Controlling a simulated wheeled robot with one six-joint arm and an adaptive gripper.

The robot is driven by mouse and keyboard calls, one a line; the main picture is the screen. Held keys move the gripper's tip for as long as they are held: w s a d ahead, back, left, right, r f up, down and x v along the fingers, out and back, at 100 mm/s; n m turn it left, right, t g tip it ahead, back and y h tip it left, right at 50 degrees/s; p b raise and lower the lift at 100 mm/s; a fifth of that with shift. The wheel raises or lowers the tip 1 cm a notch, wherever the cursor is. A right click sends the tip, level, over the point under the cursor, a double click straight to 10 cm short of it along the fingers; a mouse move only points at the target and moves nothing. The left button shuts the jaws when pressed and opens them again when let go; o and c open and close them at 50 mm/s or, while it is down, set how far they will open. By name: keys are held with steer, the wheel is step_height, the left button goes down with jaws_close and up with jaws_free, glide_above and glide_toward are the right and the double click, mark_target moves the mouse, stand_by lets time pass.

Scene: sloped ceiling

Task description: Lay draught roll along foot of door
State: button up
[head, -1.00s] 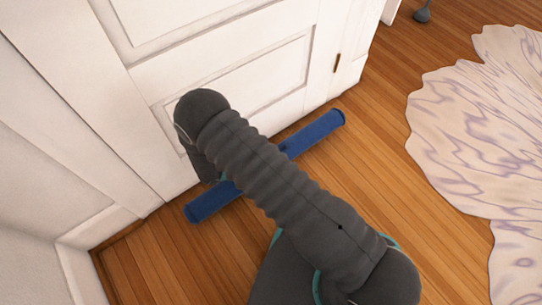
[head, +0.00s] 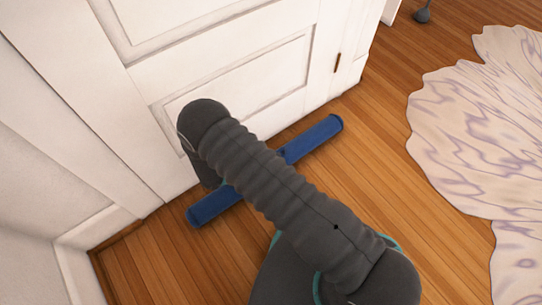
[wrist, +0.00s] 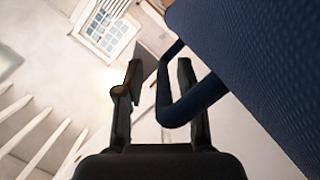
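The draught roll (head: 310,141) is a long dark blue bar beside the foot of the white door (head: 245,85), running roughly along it. A strip of floor shows between roll and door. My arm crosses over the roll's middle and hides that part and my gripper in the head view. I cannot tell whether the roll rests on the floor. In the wrist view the roll's blue body fills the upper right, with a blue loop handle (wrist: 177,112). My gripper (wrist: 160,75) has its fingers apart, with the loop's bar between them and a gap at the left finger.
A pale, purple-veined rug (head: 470,130) lies on the wooden floor at the right. A wall with a white skirting board (head: 80,265) stands at the left. A small grey object (head: 422,14) is on the floor at the top. Floor between roll and rug is clear.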

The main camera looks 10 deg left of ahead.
steer(key=v, duration=1.2)
